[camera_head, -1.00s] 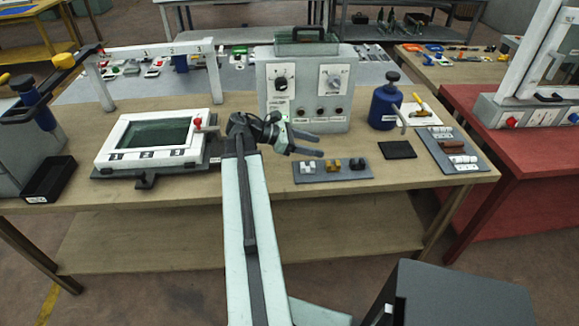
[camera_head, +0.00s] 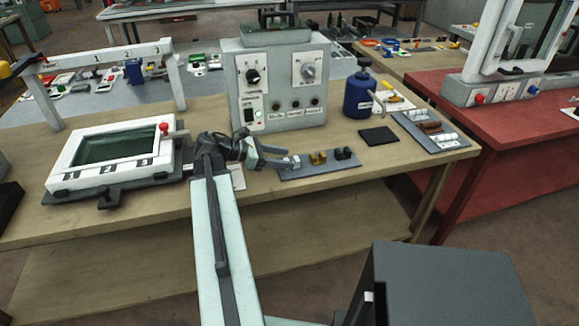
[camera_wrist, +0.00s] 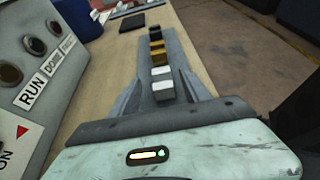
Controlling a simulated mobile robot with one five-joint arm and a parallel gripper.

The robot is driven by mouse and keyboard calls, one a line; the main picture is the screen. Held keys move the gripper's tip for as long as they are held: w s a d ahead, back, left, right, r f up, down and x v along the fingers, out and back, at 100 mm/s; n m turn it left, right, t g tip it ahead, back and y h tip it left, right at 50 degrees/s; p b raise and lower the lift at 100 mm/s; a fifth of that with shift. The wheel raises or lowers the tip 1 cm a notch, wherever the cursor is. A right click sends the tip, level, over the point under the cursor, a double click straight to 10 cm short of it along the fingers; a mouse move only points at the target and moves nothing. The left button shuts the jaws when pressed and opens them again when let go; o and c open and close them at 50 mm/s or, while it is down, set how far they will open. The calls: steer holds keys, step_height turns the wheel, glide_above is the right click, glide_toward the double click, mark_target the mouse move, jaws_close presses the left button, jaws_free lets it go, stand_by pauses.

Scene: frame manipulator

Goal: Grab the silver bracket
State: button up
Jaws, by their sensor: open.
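The silver bracket (camera_wrist: 162,90) shows in the wrist view as pale blocks at the near end of a narrow grey tray (camera_head: 318,170). My gripper (camera_wrist: 162,74) is open, with one finger on each side of the bracket. I cannot tell whether the fingers touch it. In the head view my gripper (camera_head: 288,156) is at the tray's left end and partly hides the silver bracket. A brass bracket (camera_head: 318,158) and a black bracket (camera_head: 343,153) stand to the right in the same row.
A grey control box (camera_head: 280,90) stands behind the tray, close on the left in the wrist view. A blue bottle (camera_head: 358,97), a black pad (camera_head: 379,136) and a parts board (camera_head: 428,130) are to the right. A white framed screen (camera_head: 115,150) is left.

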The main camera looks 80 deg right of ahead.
mark_target(295, 159)
steer(key=b+x, duration=0.1)
steer(key=x, duration=0.4)
steer(key=shift+s+r+b, duration=0.15)
steer(key=shift+b, duration=0.2)
steer(key=shift+a, duration=0.1)
jaws_close()
steer(key=shift+r, duration=0.1)
